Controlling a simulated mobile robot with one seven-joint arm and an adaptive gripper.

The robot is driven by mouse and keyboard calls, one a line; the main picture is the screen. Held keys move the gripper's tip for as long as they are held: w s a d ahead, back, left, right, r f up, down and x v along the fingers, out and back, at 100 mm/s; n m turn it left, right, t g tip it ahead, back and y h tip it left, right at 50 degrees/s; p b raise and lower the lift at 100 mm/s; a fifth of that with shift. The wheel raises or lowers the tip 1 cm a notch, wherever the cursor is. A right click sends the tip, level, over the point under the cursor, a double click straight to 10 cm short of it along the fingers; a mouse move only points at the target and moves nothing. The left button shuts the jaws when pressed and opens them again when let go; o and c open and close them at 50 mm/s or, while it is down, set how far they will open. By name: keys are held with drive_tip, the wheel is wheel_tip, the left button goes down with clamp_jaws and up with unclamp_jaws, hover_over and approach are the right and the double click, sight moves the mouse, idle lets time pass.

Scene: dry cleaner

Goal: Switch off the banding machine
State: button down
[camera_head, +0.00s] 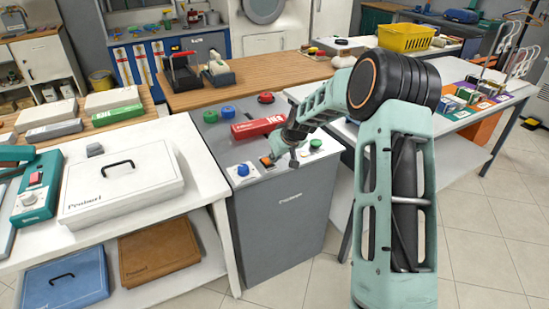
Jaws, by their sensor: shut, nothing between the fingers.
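No readable label marks the banding machine. A grey cabinet (285,205) in the middle has a control panel at its front top edge, with a blue knob (243,170), a small orange switch (267,160) and a green button (315,144). A teal device (38,190) with a red switch and a white dial stands on the left table. I cannot tell which is the banding machine. My gripper (284,154) is shut and empty, low over the cabinet's front panel, close beside the orange switch. I cannot tell whether it touches it. My arm hides part of the cabinet's right side.
A red box (258,126) and several coloured knobs sit on the cabinet top behind my gripper. A white case (122,182) lies on the left table. A white table (450,155) with small items stands right. Floor at the front right is clear.

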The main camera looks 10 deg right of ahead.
drive_tip(key=f+b, duration=0.2)
drive_tip(key=b, duration=0.1)
drive_tip(key=shift+s+d, duration=0.15)
drive_tip(key=shift+s, duration=0.25)
drive_tip(key=shift+s+r, duration=0.1)
drive_tip(key=shift+r, duration=0.15)
drive_tip(key=shift+r+p, duration=0.5)
drive_tip(key=shift+r, duration=0.2)
drive_tip(key=shift+r, duration=0.1)
drive_tip(key=shift+r, duration=0.3)
drive_tip(key=r+p, duration=0.1)
drive_tip(key=r, duration=0.1)
drive_tip(key=s+r+p, duration=0.1)
drive_tip(key=r, duration=0.1)
drive_tip(key=shift+d, duration=0.2)
drive_tip(key=s+d+r, duration=0.2)
drive_tip(key=s+r, duration=0.2)
drive_tip(key=s, duration=0.3)
drive_tip(key=shift+s+d+r, duration=0.2)
drive_tip(key=shift+s+r, duration=0.05)
drive_tip(key=shift+r, duration=0.15)
